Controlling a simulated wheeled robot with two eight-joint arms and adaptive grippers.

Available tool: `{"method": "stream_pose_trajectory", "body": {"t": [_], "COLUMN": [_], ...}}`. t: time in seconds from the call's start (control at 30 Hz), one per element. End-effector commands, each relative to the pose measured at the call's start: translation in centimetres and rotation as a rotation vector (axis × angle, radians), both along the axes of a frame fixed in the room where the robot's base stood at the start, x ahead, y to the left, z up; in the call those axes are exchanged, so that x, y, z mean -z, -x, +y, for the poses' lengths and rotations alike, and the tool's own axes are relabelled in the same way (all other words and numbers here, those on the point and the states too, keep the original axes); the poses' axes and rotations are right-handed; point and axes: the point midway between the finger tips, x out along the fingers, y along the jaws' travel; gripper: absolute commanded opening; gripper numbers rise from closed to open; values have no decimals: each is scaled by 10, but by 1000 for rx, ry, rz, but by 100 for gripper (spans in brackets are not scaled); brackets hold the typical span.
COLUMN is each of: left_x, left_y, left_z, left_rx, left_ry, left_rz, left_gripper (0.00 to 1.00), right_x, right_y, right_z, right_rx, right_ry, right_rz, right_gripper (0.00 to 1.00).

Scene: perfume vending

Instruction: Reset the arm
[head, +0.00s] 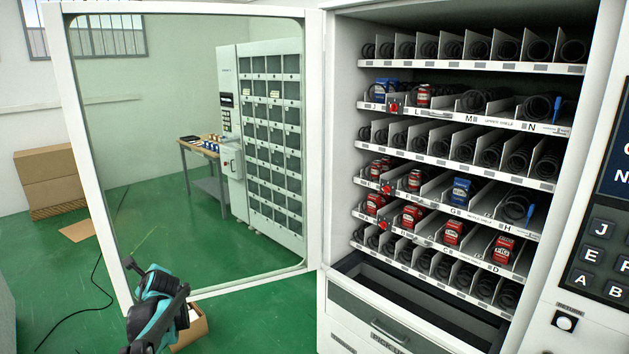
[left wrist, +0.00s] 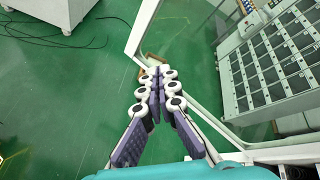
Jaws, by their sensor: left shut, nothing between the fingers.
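My left arm, teal and black, shows at the lower left of the head view, in front of the open glass door (head: 180,150) of the vending machine. In the left wrist view my left gripper (left wrist: 156,88) is shut, its fingers meeting at the tips with nothing between them. It hangs over the green floor, beside the door frame (left wrist: 140,30), apart from the shelves. My right gripper is in neither view.
The vending machine's shelves (head: 470,152) hold red boxes (head: 411,217) and blue boxes (head: 461,190). A white cabinet (head: 270,130) and a small table (head: 203,150) show through the glass. Cardboard boxes (head: 50,180) stand at the left wall. A black cable (left wrist: 60,40) lies on open green floor.

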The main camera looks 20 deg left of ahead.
Motion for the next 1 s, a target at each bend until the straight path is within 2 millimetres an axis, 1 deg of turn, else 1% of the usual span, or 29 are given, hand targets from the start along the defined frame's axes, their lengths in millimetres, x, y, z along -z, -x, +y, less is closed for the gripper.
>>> {"method": "stream_pose_trajectory", "body": {"t": [0.03,0.07,0.1,0.17,0.2,0.27,0.3,0.37,0.4,0.47,0.5,0.6,0.7,0.8,0.9,1.0], "left_x": [-4,-5,-6,-6,-4,0,4,13,19,31,40,62,81,94,101,102], "left_y": [1,4,7,16,24,38,49,67,81,103,118,154,184,203,213,215], "left_z": [-42,-65,-95,-138,-167,-209,-237,-276,-301,-338,-360,-408,-441,-461,-470,-473], "left_rx": [-14,-32,-55,-96,-126,-176,-214,-276,-323,-399,-453,-591,-716,-807,-857,-873], "left_ry": [97,162,249,382,471,605,696,830,918,1049,1130,1308,1435,1512,1548,1557], "left_rz": [-81,-130,-194,-280,-332,-401,-442,-493,-523,-557,-574,-598,-602,-599,-597,-596], "left_gripper": [0,0,0,0,0,0,0,0,0,0,0,0,0,0,0,0], "right_x": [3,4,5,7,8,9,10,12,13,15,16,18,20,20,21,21], "right_y": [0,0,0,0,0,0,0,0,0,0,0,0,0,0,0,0], "right_z": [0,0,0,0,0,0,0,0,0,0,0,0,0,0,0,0], "right_rx": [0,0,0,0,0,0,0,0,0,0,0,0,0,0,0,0], "right_ry": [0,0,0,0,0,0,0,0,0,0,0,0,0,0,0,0], "right_rz": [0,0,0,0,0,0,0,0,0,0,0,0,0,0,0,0], "right_gripper": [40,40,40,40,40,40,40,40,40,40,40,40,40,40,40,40]}}
